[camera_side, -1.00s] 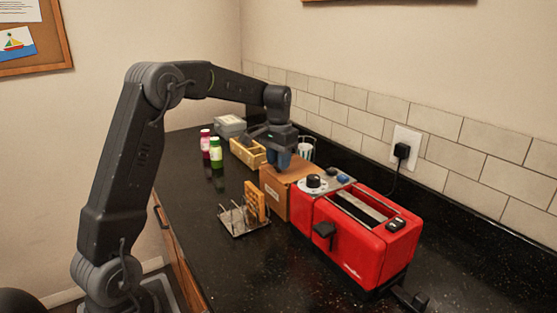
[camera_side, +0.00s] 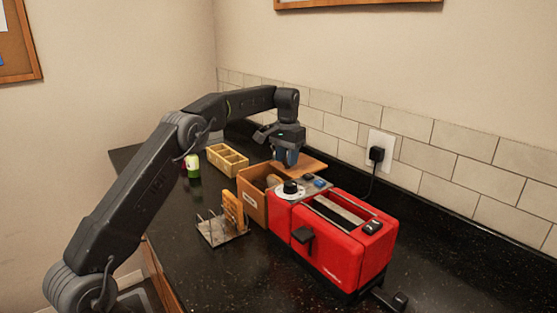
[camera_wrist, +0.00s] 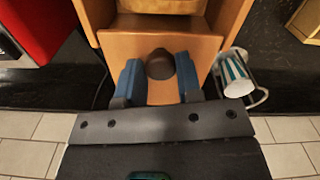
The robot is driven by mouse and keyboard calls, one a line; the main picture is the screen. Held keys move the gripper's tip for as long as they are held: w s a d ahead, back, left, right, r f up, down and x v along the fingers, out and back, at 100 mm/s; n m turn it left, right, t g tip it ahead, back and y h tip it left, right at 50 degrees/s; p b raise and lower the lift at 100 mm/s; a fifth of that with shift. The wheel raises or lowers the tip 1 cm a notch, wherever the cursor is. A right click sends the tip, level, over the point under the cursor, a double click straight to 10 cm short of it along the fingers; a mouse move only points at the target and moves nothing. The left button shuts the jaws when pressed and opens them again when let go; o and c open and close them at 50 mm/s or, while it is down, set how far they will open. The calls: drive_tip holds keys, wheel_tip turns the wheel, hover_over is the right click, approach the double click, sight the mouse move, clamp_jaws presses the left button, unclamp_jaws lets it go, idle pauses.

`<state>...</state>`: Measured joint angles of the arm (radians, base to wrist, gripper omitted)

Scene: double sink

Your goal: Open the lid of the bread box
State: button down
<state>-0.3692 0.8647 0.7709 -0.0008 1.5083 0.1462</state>
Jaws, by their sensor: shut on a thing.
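The bread box (camera_side: 252,198) is a brown wooden box with a label, standing on the counter behind the toaster. Its flat lid (camera_side: 308,168) lies shifted toward the wall, and the top is partly uncovered. A rounded tan thing, perhaps bread (camera_side: 273,182), shows inside. My gripper (camera_side: 287,160) is over the lid, on the wall side of the opening. In the wrist view the lid (camera_wrist: 165,98) has a dark round knob (camera_wrist: 160,64) between my blue fingers (camera_wrist: 158,80), which are shut on it. The lid's far underside is hidden.
A red toaster (camera_side: 345,250) stands against the near side of the box. A wire rack (camera_side: 222,230) holding toast is in front. A divided wooden tray (camera_side: 228,157) and a green bottle (camera_side: 193,167) stand farther back. A striped cup (camera_wrist: 235,77) is beside the lid.

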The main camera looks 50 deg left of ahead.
drive_tip(key=shift+w, duration=0.45)
drive_tip(key=c, duration=0.8)
unclamp_jaws()
drive_tip(key=shift+r, duration=1.85)
drive_tip(key=s+a+r, duration=0.3)
drive_tip(key=s+a, duration=0.1)
drive_tip(key=s+a+r, duration=0.4)
drive_tip(key=shift+s+r, duration=0.15)
drive_tip(key=shift+s, duration=0.1)
